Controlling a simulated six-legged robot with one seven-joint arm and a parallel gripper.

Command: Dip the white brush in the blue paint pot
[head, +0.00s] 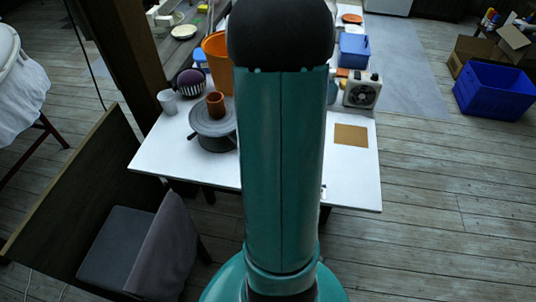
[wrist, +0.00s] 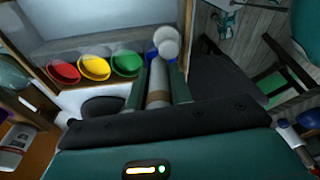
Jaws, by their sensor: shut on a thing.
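In the wrist view my gripper (wrist: 158,86) is shut on the white brush (wrist: 157,80), a pale cylinder with a tan band low between the fingers. A round, whitish end shows at its top. The blue paint pot (wrist: 174,61) is behind the brush and fingers, at the right end of a row of pots. Only slivers of its blue show, so I cannot tell whether the brush is touching or above it. In the head view my arm hides the gripper, the brush and the pots.
Red (wrist: 63,72), yellow (wrist: 95,68) and green (wrist: 127,64) pots stand in a row left of the blue one. In the head view, a white table (head: 352,182) holds a turntable (head: 213,128) with a clay cup (head: 215,104), an orange bucket (head: 215,50) and a fan (head: 362,91).

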